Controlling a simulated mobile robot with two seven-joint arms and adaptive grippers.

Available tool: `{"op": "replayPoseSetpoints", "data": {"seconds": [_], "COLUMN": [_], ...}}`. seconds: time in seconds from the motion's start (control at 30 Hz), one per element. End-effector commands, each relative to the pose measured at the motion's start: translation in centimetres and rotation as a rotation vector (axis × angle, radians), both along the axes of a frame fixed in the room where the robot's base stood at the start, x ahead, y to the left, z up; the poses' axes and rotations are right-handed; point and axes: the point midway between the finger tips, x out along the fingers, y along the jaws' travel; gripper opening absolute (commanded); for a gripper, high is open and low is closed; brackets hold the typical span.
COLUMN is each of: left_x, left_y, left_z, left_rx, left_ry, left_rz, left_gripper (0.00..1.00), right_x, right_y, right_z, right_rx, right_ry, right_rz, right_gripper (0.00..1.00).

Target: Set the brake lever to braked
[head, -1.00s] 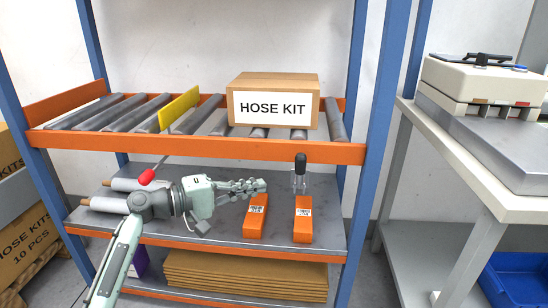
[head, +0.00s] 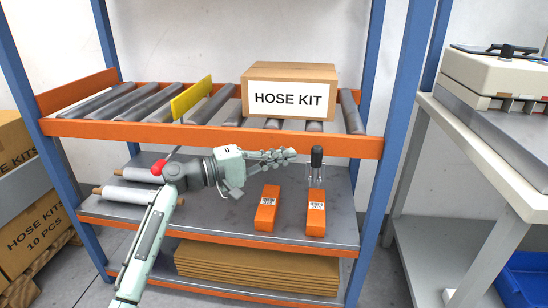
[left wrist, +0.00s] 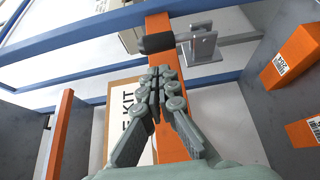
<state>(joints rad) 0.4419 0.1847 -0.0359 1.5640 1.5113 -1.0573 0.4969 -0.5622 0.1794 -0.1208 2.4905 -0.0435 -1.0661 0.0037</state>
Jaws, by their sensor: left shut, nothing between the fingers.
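A lever with a black grip (head: 317,157) stands upright on a metal bracket above the lower shelf, behind an orange box. In the left wrist view the black grip (left wrist: 157,43) lies just beyond my fingertips, with its grey bracket (left wrist: 205,45) to the right. A second rod with a red knob (head: 158,168) slants below the yellow plate (head: 192,98), beside my left wrist. No label shows which one is the brake lever. My left gripper (head: 291,155) is shut and empty, left of the black grip and apart from it. My right gripper is out of view.
The HOSE KIT box (head: 288,92) sits on the upper roller shelf, whose orange front rail (head: 220,136) is close to my gripper. Two orange boxes (head: 267,208) (head: 316,212) stand on the lower shelf (head: 220,212). A blue post (head: 393,150) rises at right.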

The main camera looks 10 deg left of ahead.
Motion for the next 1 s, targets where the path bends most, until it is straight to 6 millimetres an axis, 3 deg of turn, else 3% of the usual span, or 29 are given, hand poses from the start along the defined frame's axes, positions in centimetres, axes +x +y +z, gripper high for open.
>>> {"op": "replayPoseSetpoints", "data": {"seconds": [0.1, 0.33, 0.87, 1.0], "left_x": [1.1, 2.4, 2.6, 2.5], "left_y": [-1.9, -4.1, -4.5, -4.8], "left_z": [0.1, 0.1, 0.0, -0.1], "left_rx": [-0.002, -0.001, 0.000, 0.000], "left_ry": [0.000, 0.000, -0.002, -0.013], "left_rz": [-0.002, -0.001, 0.000, 0.000], "left_gripper": [0.00, 0.00, 0.00, 0.00], "right_x": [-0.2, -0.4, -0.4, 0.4], "right_y": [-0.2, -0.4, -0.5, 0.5], "right_z": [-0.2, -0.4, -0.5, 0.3], "right_rx": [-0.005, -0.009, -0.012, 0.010], "right_ry": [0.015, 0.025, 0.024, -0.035], "right_rz": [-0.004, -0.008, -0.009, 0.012], "right_gripper": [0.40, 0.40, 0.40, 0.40]}}
